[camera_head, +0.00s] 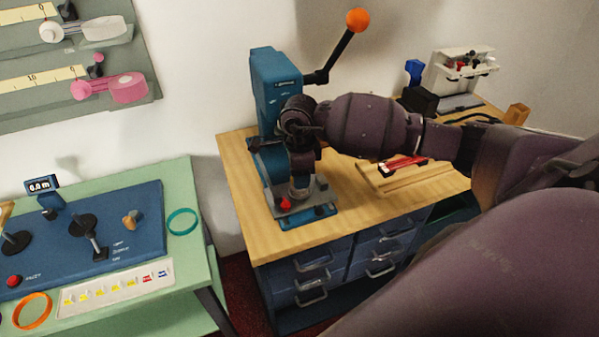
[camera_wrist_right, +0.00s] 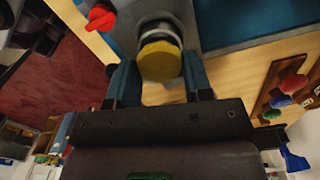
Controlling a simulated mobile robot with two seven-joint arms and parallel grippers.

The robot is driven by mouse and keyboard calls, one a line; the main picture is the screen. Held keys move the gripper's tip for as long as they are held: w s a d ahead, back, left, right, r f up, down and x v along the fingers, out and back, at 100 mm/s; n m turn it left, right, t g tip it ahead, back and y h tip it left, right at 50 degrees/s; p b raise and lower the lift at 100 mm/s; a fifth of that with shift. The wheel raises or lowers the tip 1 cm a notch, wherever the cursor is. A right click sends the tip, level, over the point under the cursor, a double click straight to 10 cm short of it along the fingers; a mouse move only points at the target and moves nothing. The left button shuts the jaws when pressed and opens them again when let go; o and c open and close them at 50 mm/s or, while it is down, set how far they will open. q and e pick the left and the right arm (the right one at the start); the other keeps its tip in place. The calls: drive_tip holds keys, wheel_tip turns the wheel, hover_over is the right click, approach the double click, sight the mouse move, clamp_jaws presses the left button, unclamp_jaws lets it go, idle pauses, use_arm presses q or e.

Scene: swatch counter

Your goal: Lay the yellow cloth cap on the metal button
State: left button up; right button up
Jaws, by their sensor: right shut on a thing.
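The yellow cloth cap (camera_wrist_right: 160,62) shows in the right wrist view between the two blue fingers of my right gripper (camera_wrist_right: 160,75), which is shut on it. Just beyond the cap is a round metal piece (camera_wrist_right: 157,31), which looks like the metal button. The cap overlaps its near edge in the picture; I cannot tell whether they touch. In the head view my right gripper (camera_head: 301,164) is at the blue press (camera_head: 275,85), over its base, and the cap cannot be made out. My left gripper is not in view.
The press has a lever with an orange ball (camera_head: 358,20). A red knob (camera_head: 286,203) sits on its base, close to the gripper. A wooden tray (camera_head: 415,182) lies right of the press, under my arm. A green table (camera_head: 185,255) stands at the left.

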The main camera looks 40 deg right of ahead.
drive_tip(key=shift+f, duration=0.25)
idle(0.5)
drive_tip(key=shift+f+b, duration=0.35)
drive_tip(key=shift+b, duration=0.15)
drive_tip(key=o, duration=0.7)
drive_tip(key=shift+r, duration=0.1)
wheel_tip(320, 180, up, 11)
drive_tip(key=shift+f, duration=0.2)
idle(0.3)
idle(0.5)
